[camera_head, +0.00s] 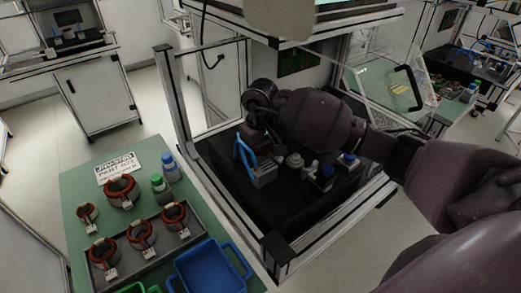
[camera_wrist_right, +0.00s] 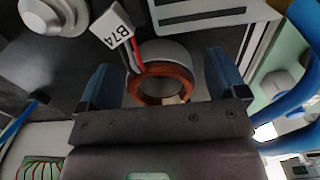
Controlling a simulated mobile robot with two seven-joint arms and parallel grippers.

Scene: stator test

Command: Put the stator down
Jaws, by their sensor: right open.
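The stator (camera_wrist_right: 163,84), a grey ring with copper-brown windings, red and dark leads and a white tag marked B74, shows in the right wrist view. It sits on a dark surface between the two blue fingers of my right gripper (camera_wrist_right: 160,75). The fingers stand apart on either side of it, with a gap visible at each side. My left gripper is out of view.
The cabinet's metal frame posts (camera_head: 177,100) are close to the arm. On the green table (camera_head: 80,185) at left are several stators, bottles and a blue bin (camera_head: 208,268).

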